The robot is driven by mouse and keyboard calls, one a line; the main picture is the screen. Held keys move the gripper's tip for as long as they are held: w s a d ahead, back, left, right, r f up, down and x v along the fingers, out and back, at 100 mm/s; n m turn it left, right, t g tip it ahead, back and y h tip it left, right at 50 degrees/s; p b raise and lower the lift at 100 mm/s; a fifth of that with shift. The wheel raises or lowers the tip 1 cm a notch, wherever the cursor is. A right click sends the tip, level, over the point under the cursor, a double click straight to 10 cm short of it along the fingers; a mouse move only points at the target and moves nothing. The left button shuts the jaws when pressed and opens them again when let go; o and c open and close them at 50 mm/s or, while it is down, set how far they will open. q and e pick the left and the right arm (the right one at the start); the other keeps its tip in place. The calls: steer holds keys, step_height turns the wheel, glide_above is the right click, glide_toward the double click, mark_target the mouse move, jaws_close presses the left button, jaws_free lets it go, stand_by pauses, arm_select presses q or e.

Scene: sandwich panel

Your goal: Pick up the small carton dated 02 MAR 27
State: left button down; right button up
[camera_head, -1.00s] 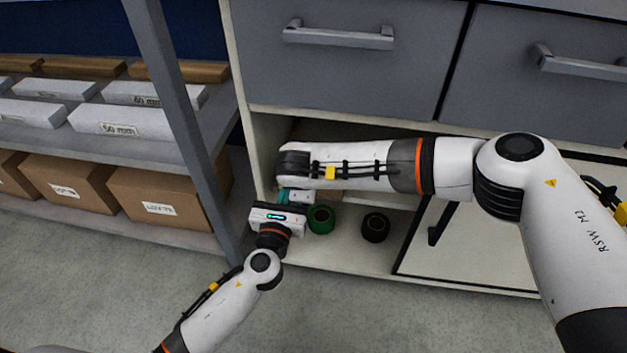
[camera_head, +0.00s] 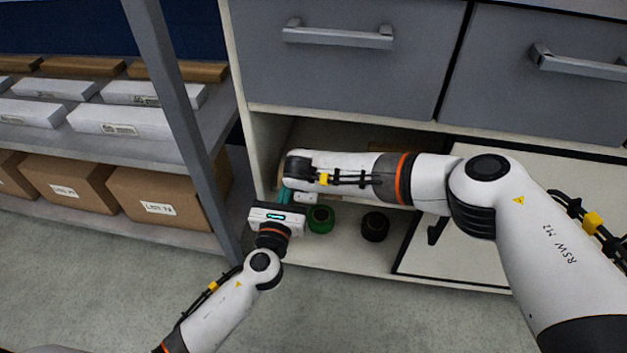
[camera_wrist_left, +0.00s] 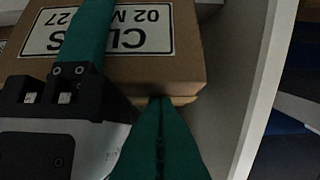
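The small carton (camera_wrist_left: 165,72) is brown with a white label reading, upside down, "CL…S 02 M… 27". It shows in the left wrist view, beside a pale cabinet wall. My left gripper (camera_wrist_left: 158,108) has its teal fingers together at the carton's near lower edge, with nothing seen between them; whether they touch it is unclear. In the head view the left gripper (camera_head: 284,196) is at the open cabinet's left side. A teal finger of my right gripper (camera_wrist_left: 92,35) crosses the label and hides part of the date. Its other finger is hidden; in the head view its arm covers the carton.
A green roll (camera_head: 321,219) and a black roll (camera_head: 375,227) stand on the cabinet floor, right of my left gripper. A grey rack post (camera_head: 185,120) stands left. The rack holds brown boxes (camera_head: 160,200) and white cartons (camera_head: 120,121). Closed drawers (camera_head: 350,70) are above.

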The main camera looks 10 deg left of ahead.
steer(key=c, duration=0.3)
arm_select(q)
steer(key=shift+r, duration=0.45)
arm_select(e)
steer(key=shift+w+d, duration=0.1)
steer(key=shift+c, duration=0.2)
arm_select(q)
steer(key=s, duration=1.2)
steer(key=shift+f, duration=0.25)
